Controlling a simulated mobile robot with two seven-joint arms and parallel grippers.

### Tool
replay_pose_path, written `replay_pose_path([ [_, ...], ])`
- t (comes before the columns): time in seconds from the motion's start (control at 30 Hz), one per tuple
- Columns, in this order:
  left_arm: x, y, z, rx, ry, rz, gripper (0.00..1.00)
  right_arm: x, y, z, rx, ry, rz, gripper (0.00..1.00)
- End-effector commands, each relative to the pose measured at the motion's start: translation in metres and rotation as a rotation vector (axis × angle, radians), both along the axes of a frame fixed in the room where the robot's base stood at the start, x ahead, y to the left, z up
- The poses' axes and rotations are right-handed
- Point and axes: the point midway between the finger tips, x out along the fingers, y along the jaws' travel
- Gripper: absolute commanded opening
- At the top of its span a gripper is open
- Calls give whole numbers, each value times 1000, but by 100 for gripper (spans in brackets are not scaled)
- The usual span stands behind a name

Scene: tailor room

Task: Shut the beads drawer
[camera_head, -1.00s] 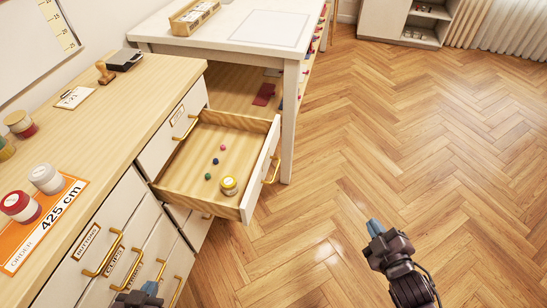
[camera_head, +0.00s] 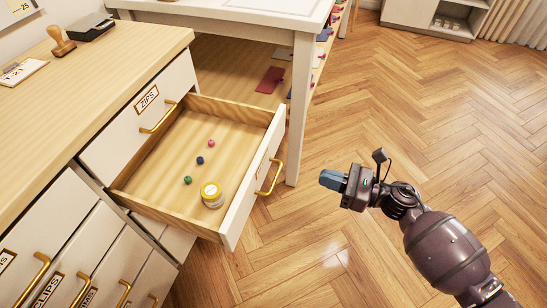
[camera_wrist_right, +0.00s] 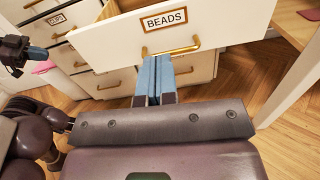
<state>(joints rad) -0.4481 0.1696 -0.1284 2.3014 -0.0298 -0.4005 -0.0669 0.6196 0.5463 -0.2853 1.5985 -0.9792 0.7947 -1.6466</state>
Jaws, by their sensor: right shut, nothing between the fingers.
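The beads drawer (camera_head: 165,205) is pulled out, holding small pink, blue and green beads and a yellow-lidded jar (camera_head: 212,194). Its white front with the BEADS label (camera_wrist_right: 164,21) and gold handle (camera_wrist_right: 171,50) fills the top of the right wrist view. My right gripper (camera_head: 330,179) is shut and empty, to the right of the drawer front and apart from it in the head view. Its blue fingers (camera_wrist_right: 155,78) point towards the drawer front in the wrist view. My left gripper (camera_wrist_right: 34,53) shows at the left edge there; its jaw state is unclear.
The ZIPS drawer (camera_head: 140,112) above is shut, and several labelled drawers (camera_head: 55,265) lie at lower left. A white table (camera_head: 230,25) stands behind, its leg (camera_head: 299,110) close to the open drawer. The wooden floor (camera_head: 420,110) to the right is clear.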

Motion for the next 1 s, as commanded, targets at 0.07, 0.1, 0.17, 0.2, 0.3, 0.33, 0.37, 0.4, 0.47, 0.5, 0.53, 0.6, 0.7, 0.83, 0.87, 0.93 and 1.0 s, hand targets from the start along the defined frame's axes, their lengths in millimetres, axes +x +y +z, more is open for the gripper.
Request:
replay_pose_path([
  [0.07, -1, 0, -3, 2, 5, -3, 0, 2, 2, -5, -25, -33, 23, 0],
  [0.1, 0, 0, -2, 2, 3, -4, 0, 3, 3, -5, -32, -44, 29, 0],
  [0.17, 0, 0, -1, 3, 1, -5, 0, 5, 5, -4, -37, -53, 33, 0],
  [0.2, 1, 0, 0, 3, -1, -5, 0, 6, 8, -3, -37, -55, 34, 0],
  [0.3, 1, 0, 1, 4, -3, -6, 0, 9, 18, -2, -35, -55, 34, 0],
  [0.33, 1, 0, 1, 5, -2, -7, 0, 10, 22, -2, -34, -54, 34, 0],
  [0.37, 0, 0, 0, 5, -2, -7, 0, 12, 27, -2, -34, -54, 33, 0],
  [0.4, 0, 0, 0, 6, -1, -7, 0, 14, 33, -2, -34, -53, 33, 0],
  [0.47, 0, 0, -1, 6, 1, -8, 0, 17, 44, -3, -34, -52, 34, 0],
  [0.5, -1, 0, -1, 7, 1, -9, 0, 19, 50, -3, -32, -52, 33, 0],
  [0.53, -1, 0, -2, 7, 2, -9, 0, 21, 55, -2, -33, -53, 32, 0],
  [0.6, -1, 0, -3, 8, 3, -9, 0, 24, 67, -3, -33, -51, 33, 0],
  [0.7, -2, 0, -4, 9, 5, -11, 0, 30, 84, -3, -33, -50, 32, 0],
  [0.83, -2, 0, -4, 11, 5, -14, 0, 37, 104, -4, -33, -49, 31, 0],
  [0.87, -2, 0, -4, 12, 5, -14, 0, 38, 108, -4, -33, -49, 31, 0],
  [0.93, -2, 0, -5, 12, 5, -15, 0, 40, 117, -4, -33, -49, 32, 0],
  [1.0, -2, -1, -5, 14, 3, -17, 0, 43, 124, -4, -33, -49, 31, 0],
])
